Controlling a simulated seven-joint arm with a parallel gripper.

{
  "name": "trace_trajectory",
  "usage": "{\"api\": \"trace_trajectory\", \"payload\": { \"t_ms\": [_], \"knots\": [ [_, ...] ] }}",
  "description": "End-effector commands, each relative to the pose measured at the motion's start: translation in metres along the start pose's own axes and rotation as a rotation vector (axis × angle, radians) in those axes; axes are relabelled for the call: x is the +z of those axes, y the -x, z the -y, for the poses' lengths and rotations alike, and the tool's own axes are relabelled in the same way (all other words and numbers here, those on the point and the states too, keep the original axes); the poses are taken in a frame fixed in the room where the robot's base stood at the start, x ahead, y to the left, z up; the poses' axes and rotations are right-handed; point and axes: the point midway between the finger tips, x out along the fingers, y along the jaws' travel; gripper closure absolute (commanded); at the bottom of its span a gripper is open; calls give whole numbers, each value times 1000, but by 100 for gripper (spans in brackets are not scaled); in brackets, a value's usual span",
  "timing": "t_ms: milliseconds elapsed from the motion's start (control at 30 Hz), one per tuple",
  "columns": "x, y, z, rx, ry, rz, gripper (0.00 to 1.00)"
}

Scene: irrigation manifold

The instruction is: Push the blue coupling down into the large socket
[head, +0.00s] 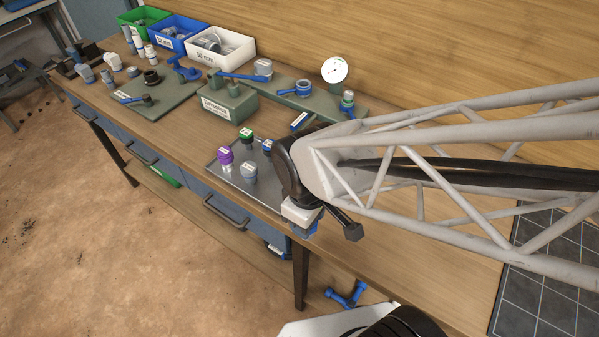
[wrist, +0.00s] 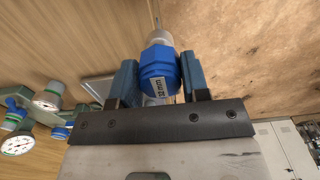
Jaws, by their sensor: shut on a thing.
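My gripper (wrist: 160,72) is shut on the blue coupling (wrist: 158,68), which has a small white label and sits between two blue fingers in the wrist view. A pale cylindrical piece (wrist: 158,38) shows just beyond it; I cannot tell whether it belongs to the coupling. In the head view my gripper (head: 302,226) hangs at the bench's front edge, right of the grey metal plate; the coupling cannot be told apart from the blue fingers there. I cannot identify the large socket in either view.
The metal plate (head: 222,178) carries purple (head: 225,155), green-topped (head: 246,136) and grey (head: 249,173) capped parts. Behind it stand a green labelled block (head: 229,102) and a dial gauge (head: 335,69). Bins line the back left. Blue fittings (head: 347,294) lie low near the front.

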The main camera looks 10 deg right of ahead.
Motion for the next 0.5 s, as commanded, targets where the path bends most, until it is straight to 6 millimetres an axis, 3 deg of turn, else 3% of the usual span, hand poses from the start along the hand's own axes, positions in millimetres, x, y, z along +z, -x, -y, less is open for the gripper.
{"api": "trace_trajectory", "payload": {
  "t_ms": [267,500],
  "knots": [
    [-26,14,-21,0,-2,1,81],
    [-64,31,-54,0,-3,0,81]
  ]
}}
